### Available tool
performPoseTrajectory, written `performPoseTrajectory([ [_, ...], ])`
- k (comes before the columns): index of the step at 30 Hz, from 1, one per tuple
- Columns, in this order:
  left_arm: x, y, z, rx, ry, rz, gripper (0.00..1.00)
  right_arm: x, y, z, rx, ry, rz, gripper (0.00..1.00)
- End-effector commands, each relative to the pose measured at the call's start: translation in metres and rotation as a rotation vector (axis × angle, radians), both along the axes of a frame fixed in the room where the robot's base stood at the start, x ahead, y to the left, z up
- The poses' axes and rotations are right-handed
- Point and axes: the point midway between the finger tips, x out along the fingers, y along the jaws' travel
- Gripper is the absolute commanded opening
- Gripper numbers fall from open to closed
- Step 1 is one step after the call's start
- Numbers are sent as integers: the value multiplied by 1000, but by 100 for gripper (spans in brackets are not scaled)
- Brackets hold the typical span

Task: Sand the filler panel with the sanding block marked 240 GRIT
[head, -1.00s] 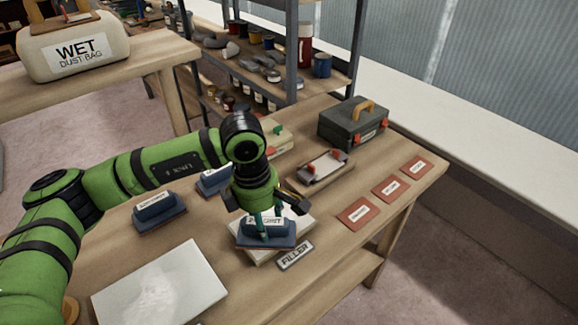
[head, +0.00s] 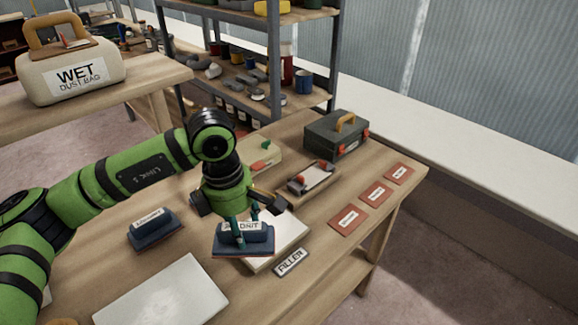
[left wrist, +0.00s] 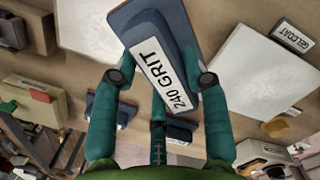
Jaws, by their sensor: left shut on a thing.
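My left gripper (head: 243,222) is shut on the dark blue sanding block (head: 243,240). The block's white label reads 240 GRIT in the left wrist view (left wrist: 167,75). The pale filler panel (head: 287,236) lies on the bench just right of and behind the block, with a FILLER plate (head: 291,262) at its front. The block overlaps the panel's left part in the head view; whether it touches is unclear. Another block (head: 155,231) stands to the left, its label too small to read. My right gripper is not in view.
A second pale panel (head: 160,296) lies at the front left; the left wrist view shows a GEL COAT plate (left wrist: 293,39). A toolbox (head: 336,137), a clamp-like tool on a board (head: 313,178) and several red-brown cards (head: 375,194) occupy the right side. A wet dust bag (head: 70,68) stands on another table.

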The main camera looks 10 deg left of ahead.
Motion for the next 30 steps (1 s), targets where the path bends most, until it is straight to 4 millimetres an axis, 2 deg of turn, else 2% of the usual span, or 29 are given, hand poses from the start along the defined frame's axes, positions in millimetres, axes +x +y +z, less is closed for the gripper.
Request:
performPoseTrajectory([
  [3,1,2,14,1,-3,2,19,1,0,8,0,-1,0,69],
  [9,2,3,28,-1,-2,4,19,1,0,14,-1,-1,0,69],
  [30,2,3,29,-1,-2,4,19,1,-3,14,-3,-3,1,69],
])
